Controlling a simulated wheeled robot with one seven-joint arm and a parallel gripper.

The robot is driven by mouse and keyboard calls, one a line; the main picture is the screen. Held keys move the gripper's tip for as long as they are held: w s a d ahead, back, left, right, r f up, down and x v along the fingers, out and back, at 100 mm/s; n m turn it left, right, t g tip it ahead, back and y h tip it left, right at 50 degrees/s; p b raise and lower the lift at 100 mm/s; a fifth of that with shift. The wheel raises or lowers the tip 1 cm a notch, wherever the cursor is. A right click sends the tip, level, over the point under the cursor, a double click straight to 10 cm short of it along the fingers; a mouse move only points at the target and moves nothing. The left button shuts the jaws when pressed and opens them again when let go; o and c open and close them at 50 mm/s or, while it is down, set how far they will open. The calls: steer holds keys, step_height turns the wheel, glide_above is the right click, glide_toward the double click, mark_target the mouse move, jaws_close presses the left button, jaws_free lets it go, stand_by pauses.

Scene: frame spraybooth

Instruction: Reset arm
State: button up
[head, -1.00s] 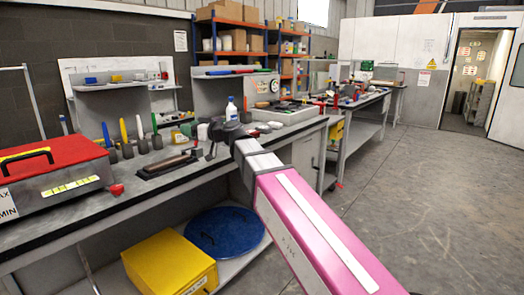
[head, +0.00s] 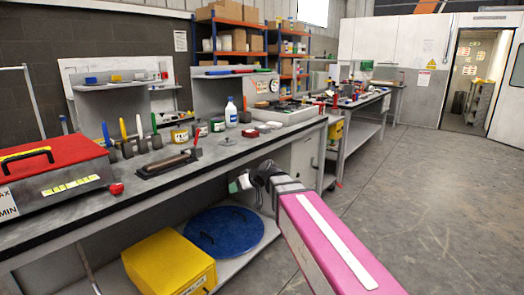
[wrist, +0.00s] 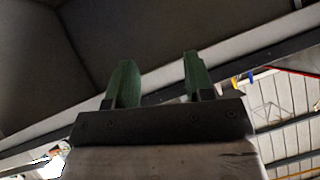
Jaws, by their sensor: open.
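My gripper (head: 240,184) is at the end of my pink arm, below the front edge of the workbench (head: 110,205) and clear of the bench top. In the wrist view its two green fingers (wrist: 157,80) stand apart with nothing between them. The wrist view looks up past the fingers at the dark underside of the bench and the ceiling.
The bench top holds a red-lidded box (head: 50,170), a sharpening block (head: 168,162), several upright handled tools, small jars and a white bottle (head: 231,111). A yellow box (head: 170,263) and a blue round lid (head: 224,234) sit on the lower shelf. The floor at right is open.

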steer(key=s+d+f+m+g+h, duration=0.1)
steer(key=s+d+f+m+h, duration=0.2)
steer(key=d+f, duration=0.5)
steer(key=s+d+f+m+g+h, duration=0.2)
steer(key=s+d+f, duration=0.4)
steer(key=d, duration=0.5)
steer(key=s+d+f+m+g+h, duration=0.2)
steer(key=s+d+f+m+h, duration=0.1)
steer(key=d+f, duration=0.6)
steer(key=shift+s+d+f+m+h, duration=0.3)
steer(key=shift+s+f+h, duration=0.1)
steer(key=shift+s+h, duration=0.5)
